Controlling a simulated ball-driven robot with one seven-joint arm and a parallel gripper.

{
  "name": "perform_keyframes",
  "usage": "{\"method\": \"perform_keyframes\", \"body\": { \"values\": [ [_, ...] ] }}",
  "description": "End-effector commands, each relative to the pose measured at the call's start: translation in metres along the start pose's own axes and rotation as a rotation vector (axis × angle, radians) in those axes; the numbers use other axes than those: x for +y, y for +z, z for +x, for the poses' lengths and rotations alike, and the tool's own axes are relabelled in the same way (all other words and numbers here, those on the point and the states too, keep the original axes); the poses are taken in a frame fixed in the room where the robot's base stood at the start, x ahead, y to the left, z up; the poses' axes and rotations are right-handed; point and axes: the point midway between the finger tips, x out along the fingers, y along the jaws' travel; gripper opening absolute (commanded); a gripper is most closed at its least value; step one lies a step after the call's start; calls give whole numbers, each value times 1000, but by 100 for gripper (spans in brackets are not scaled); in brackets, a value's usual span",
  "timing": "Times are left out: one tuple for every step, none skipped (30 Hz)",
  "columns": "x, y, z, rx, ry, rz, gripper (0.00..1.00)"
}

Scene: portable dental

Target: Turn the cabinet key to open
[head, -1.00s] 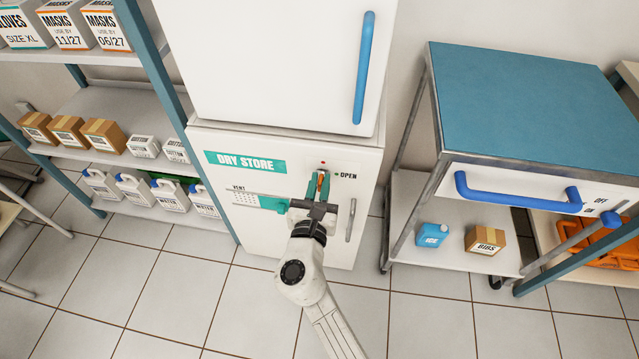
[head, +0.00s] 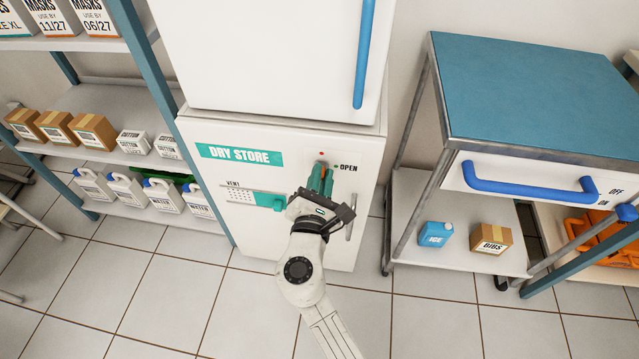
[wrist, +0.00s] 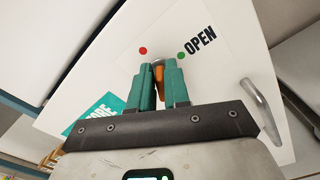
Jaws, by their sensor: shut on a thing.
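The cabinet (head: 215,178) is the white lower unit with a green DRY STORE label, and its door looks shut. The orange key (wrist: 158,76) is on the door, below a red dot (wrist: 143,50) and left of a green dot (wrist: 181,55) beside the word OPEN. My gripper (head: 322,172) has green fingers, shut on the key. In the wrist view my gripper (wrist: 159,70) points between the two dots, and the OPEN lettering is slanted. The fingers hide most of the key, and the keyhole cannot be made out.
A grey door handle (head: 350,222) stands right of my gripper. A vent with a green slider (head: 268,200) is close on its left. A shelf rack (head: 100,160) stands at left, and a blue-topped cart (head: 540,100) at right. The floor in front is clear.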

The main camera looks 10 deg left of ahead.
Motion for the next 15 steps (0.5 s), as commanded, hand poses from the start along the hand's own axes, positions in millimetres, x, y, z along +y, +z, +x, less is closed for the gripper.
{"method": "perform_keyframes", "body": {
  "values": [
    [-3,-3,0,-3,1,47,0],
    [-4,-4,0,-3,0,75,0],
    [-4,-4,0,-3,0,113,0],
    [-5,-4,0,-3,0,141,0],
    [-5,-4,0,-2,0,171,0],
    [-5,-4,0,-2,0,208,0],
    [-6,-4,0,-2,0,236,0],
    [-6,-4,0,-2,0,266,0],
    [-7,-4,0,-3,0,303,0],
    [-7,-4,0,-2,0,332,0],
    [-8,-4,0,-2,0,360,0],
    [-8,-5,0,-2,1,398,0],
    [-8,-5,0,-2,1,427,0],
    [-8,-5,0,-1,1,455,0],
    [-9,-5,0,-2,1,494,0]
  ]
}}
